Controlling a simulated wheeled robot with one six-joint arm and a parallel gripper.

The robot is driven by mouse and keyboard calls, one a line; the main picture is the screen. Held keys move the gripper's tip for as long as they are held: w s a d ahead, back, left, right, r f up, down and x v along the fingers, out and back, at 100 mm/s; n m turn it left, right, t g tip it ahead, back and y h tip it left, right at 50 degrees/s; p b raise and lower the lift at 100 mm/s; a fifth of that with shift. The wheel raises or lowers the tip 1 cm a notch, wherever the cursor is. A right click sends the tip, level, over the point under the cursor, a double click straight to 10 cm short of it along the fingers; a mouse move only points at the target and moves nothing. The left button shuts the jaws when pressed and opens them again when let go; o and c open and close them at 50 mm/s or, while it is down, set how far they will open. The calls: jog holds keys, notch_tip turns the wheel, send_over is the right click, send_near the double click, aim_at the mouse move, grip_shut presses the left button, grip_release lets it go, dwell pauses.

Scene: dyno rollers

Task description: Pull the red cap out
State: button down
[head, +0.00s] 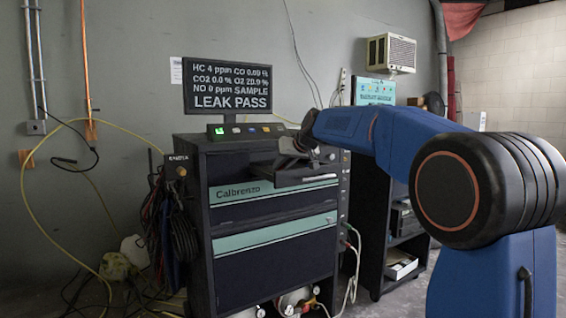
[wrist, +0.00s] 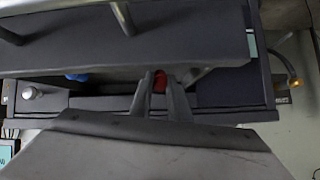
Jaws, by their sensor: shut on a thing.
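The red cap (wrist: 159,82) shows as a small red patch between the two fingers of my gripper (wrist: 161,85) in the wrist view. The fingers are shut on it, and they hide most of it. I cannot tell whether it is seated or free. In the head view my gripper (head: 292,160) is at the upper front of the dark Calbrenzo cabinet (head: 275,245), and the cap is hidden there.
A monitor (head: 228,88) reading "LEAK PASS" stands behind the cabinet top. A row of coloured buttons (head: 247,131) lies below it. In the wrist view a blue piece (wrist: 77,77) and a silver knob (wrist: 30,93) are to the left. Cables hang beside the cabinet.

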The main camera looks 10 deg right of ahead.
jog(key=shift+f, duration=0.3)
jog(key=c, duration=1.6)
grip_release()
jog(key=shift+s+r, duration=0.1)
jog(key=v, duration=1.7)
jog(key=shift+d, duration=0.1)
jog(key=shift+s, duration=0.15)
jog(key=s+f+g+h, duration=0.1)
jog(key=s+f+g, duration=0.1)
jog(key=s+f, duration=1.1)
jog(key=s+d+f+m+g+h, duration=0.1)
jog(key=s+f+g, duration=0.1)
jog(key=s+f, duration=1.1)
jog(key=s+d+f+g+h, duration=0.1)
jog(key=s+f, duration=1.2)
jog(key=s, duration=0.3)
jog(key=shift+s+d+f+g, duration=0.25)
jog(key=shift+s+f+g, duration=0.05)
jog(key=shift+s+g, duration=0.1)
